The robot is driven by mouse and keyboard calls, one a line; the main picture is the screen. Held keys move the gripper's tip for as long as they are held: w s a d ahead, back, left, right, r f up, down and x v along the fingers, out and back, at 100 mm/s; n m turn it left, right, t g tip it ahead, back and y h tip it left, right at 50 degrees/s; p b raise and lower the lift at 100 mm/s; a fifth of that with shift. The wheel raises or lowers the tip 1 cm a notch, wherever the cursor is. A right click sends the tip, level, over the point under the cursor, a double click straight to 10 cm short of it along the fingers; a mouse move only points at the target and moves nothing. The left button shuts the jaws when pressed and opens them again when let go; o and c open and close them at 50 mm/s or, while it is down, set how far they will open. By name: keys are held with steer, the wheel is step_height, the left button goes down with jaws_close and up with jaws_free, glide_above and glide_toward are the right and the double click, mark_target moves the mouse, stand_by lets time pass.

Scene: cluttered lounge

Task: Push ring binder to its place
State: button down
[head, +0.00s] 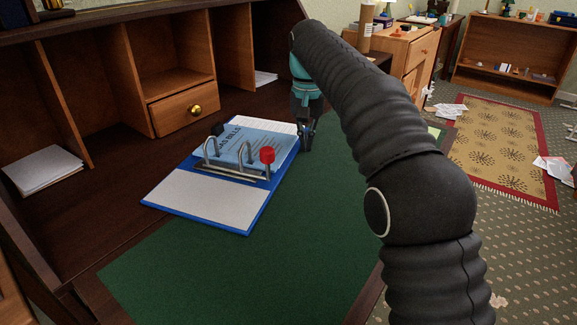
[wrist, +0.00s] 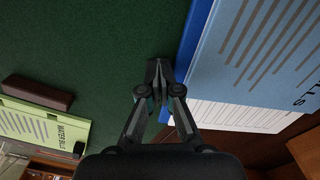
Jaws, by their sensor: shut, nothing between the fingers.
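The ring binder (head: 200,196) lies open on the desk, with blue covers, white pages, metal rings and a light blue sheet (head: 238,146) on its far half. A red knob stands at one end of the rings. My gripper (head: 305,143) is shut and empty, pointing down beside the binder's right edge. In the wrist view, my fingertips (wrist: 158,68) are over green desk surface, right beside the binder's blue edge (wrist: 191,42). I cannot tell whether they touch it. No marked place for the binder is clearly seen.
The green desk mat (head: 200,275) is clear in front of the binder. A drawer (head: 185,110) and a paper stack (head: 42,170) are behind and left. The wrist view shows a green "WATER BILLS" item (wrist: 45,128) and a brown block (wrist: 38,93).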

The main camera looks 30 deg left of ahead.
steer(key=shift+d, duration=0.1)
steer(key=shift+d+b, duration=0.35)
steer(key=shift+d, duration=0.3)
steer(key=shift+r+p, duration=0.35)
steer(key=shift+r, duration=3.15)
